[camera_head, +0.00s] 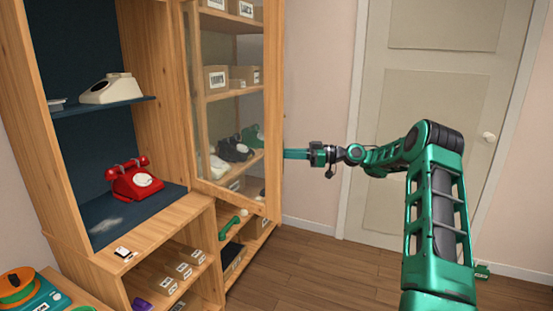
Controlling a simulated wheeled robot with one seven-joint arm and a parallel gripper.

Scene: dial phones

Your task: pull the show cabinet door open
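The show cabinet door (274,110) is a wood-framed glass panel. It stands swung out from the cabinet, its lower edge slanting down to the right, away from the hinge side at the left. Boxes and dark phones on the shelves show through the glass. My gripper (288,154) is at the door's right, free edge, with its green fingers pointing left. The fingertips meet or pass behind the frame there; I cannot tell which. The finger gap does not show, so I cannot tell whether they are open or shut. No handle is clearly visible.
A red dial phone (137,180) and a cream phone (112,88) stand in the open shelving at left. Lower shelves hold small boxes and a green handset (229,228). A closed room door (430,110) is behind my arm.

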